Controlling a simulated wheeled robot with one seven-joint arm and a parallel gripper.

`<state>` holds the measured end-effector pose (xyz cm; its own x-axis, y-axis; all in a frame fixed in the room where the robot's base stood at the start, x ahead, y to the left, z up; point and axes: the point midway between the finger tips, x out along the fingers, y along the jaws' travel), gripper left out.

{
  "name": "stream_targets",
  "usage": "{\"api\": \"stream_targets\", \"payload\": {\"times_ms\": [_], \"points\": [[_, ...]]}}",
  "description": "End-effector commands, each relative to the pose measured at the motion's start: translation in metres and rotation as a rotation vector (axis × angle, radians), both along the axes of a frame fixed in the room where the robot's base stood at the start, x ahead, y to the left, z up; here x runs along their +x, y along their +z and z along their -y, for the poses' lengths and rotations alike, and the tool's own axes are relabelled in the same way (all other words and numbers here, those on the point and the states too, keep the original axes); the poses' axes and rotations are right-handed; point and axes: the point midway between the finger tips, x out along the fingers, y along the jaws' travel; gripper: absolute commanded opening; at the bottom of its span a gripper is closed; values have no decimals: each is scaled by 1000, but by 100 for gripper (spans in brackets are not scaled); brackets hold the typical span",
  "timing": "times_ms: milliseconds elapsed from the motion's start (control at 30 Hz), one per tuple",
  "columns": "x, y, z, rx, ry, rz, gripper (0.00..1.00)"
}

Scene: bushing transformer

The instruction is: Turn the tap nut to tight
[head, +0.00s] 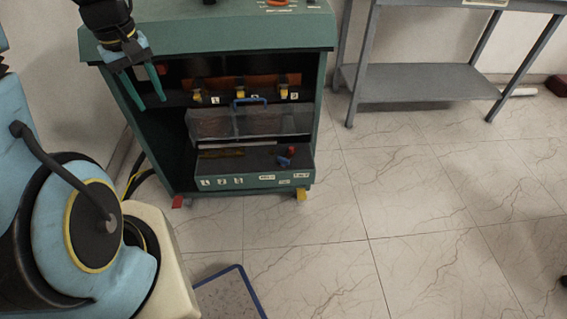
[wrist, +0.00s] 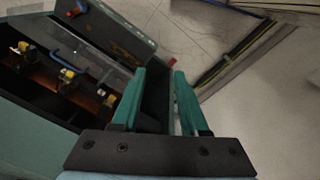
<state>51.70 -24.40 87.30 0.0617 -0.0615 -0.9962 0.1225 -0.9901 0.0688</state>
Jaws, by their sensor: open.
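Three yellow-and-dark fittings stand in a row on a copper-coloured strip inside the green cabinet (head: 228,42). They are the left fitting (head: 197,96), the middle fitting (head: 240,90) and the right fitting (head: 283,93). I cannot tell which part is the tap nut. The fittings also show at the left of the wrist view (wrist: 68,76). My gripper (head: 151,106) has green fingers, open and empty, pointing down at the cabinet's upper left front. It is left of the left fitting and apart from it. In the wrist view, nothing is between its fingertips (wrist: 158,71).
A clear cover (head: 222,122) with a blue handle (head: 250,101) sits below the fittings. An open drawer (head: 255,178) holds a small red-and-blue object (head: 286,157). A grey table (head: 415,84) stands right. A blue-edged panel (head: 228,296) lies in front. The tiled floor between is clear.

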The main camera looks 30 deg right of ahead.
Motion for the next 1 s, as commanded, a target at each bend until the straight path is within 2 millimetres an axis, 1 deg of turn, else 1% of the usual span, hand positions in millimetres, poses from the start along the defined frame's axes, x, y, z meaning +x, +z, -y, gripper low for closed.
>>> {"api": "stream_targets", "payload": {"times_ms": [33, 133, 233, 267, 300, 367, 400, 500, 533, 600, 700, 733, 867, 1000], "points": [[10, -34, 27, -2, 35, -22, 46], [26, -73, 75, -2, 133, -55, 46], [34, -114, 127, 7, 223, -79, 46], [35, -127, 143, 11, 249, -84, 46], [35, -144, 165, 16, 284, -88, 46], [33, -169, 197, 25, 329, -92, 46], [30, -185, 218, 30, 358, -91, 46], [19, -218, 264, 39, 416, -87, 46], [15, -226, 275, 42, 428, -85, 46], [7, -241, 297, 45, 454, -82, 46], [-1, -253, 316, 45, 479, -76, 46], [-2, -256, 319, 45, 482, -75, 46], [-5, -264, 324, 45, 493, -76, 46], [-5, -283, 323, 48, 491, -76, 46]]}}
